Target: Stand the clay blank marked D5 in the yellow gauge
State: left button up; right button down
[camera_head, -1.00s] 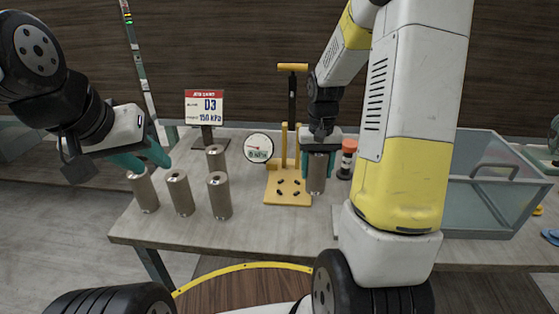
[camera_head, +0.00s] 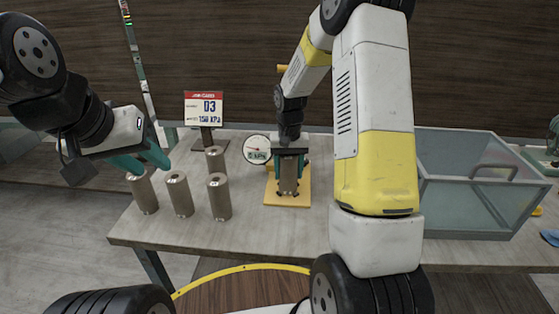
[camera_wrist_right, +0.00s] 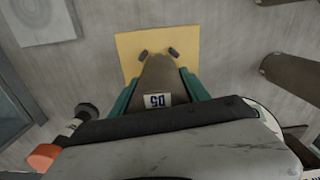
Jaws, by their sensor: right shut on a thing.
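My right gripper (camera_head: 289,180) is shut on a grey-brown clay cylinder (camera_head: 289,172), held upright over the yellow gauge's base plate (camera_head: 272,198). In the right wrist view the blank (camera_wrist_right: 158,82) bears a label reading D5, upside down, between the teal fingers. Its far end is near two dark pegs on the yellow plate (camera_wrist_right: 128,48); I cannot tell whether it touches the plate. The gauge's post is mostly hidden by my right gripper. My left gripper (camera_head: 145,162) is open and empty, close above the leftmost standing cylinder (camera_head: 145,193).
Several other cylinders (camera_head: 180,195) stand on the left of the table (camera_head: 190,235). A card (camera_head: 204,107) behind them reads D3, 150 kPa. A round dial (camera_head: 256,149) stands beside the gauge. A clear bin (camera_head: 465,236) is on the right.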

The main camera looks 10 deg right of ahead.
jog(key=c, duration=0.5)
grip_release()
jog(key=shift+f, duration=0.1)
notch_tip(320, 180, up, 12)
jog(key=shift+r, duration=0.15)
jog(key=s+r+n+t+y, duration=0.1)
jog(key=s+r+t, duration=0.2)
jog(key=s+r, duration=0.7)
jog(key=s+t, duration=0.1)
jog(key=s, duration=0.3)
jog(key=s+a+r+n+t, duration=0.1)
jog(key=s, duration=0.4)
jog(key=s+a+r+t+y, duration=0.1)
jog(key=s, duration=0.4)
jog(key=shift+s+a, duration=0.1)
jog(key=shift+s, duration=0.05)
